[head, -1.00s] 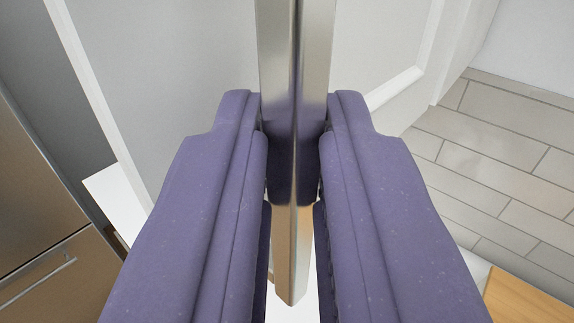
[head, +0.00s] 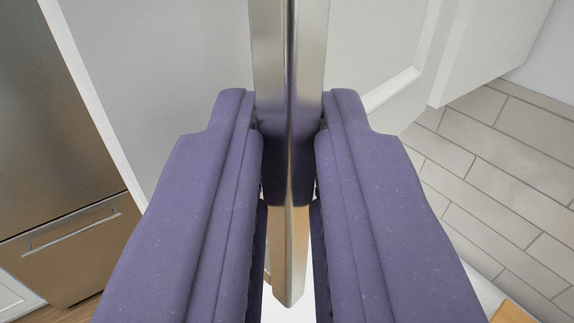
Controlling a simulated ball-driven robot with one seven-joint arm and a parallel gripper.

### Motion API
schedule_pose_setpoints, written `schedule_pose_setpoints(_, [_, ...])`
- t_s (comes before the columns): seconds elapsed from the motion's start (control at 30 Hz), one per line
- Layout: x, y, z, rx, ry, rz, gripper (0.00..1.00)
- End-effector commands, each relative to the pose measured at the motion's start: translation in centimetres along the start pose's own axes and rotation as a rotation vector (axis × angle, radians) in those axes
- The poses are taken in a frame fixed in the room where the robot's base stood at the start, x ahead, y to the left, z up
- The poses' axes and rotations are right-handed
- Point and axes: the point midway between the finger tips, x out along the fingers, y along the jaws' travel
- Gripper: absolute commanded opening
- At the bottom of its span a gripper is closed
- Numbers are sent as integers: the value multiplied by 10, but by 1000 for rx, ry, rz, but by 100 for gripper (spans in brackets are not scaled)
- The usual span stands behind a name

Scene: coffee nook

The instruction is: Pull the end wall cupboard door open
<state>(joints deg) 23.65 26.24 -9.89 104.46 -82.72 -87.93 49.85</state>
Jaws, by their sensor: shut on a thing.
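The end wall cupboard door (head: 160,70) is a white panelled door filling the upper middle of the view. Its upright metal bar handle (head: 289,60) runs down the centre. My gripper (head: 289,165), with two purple fingers, is shut on the handle, one finger on each side. The handle's lower end shows below the fingertips. The door's left edge shows as a pale slanting strip, standing clear of what is behind it. The fingers hide the lower part of the door.
A steel fridge (head: 60,120) with a drawer handle stands at the left, with wooden floor below it. Grey tiles (head: 490,160) cover the wall at the right, beside another white cupboard side (head: 490,45). A wooden surface (head: 510,312) shows at the lower right corner.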

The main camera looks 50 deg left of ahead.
Motion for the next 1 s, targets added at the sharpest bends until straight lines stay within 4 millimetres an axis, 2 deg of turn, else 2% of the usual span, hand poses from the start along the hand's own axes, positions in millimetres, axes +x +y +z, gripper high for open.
schedule_pose_setpoints(0.03, [2, 0, -7, -7, 11, -2, 21])
schedule_pose_setpoints(0.1, [2, 0, -6, -6, 10, -2, 37])
schedule_pose_setpoints(0.53, [-3, 0, -2, -3, 4, 1, 37])
schedule_pose_setpoints(0.9, [-64, 1, -1, -3, 5, 2, 37])
schedule_pose_setpoints(1.0, [-74, 1, -2, -4, 6, 1, 37])
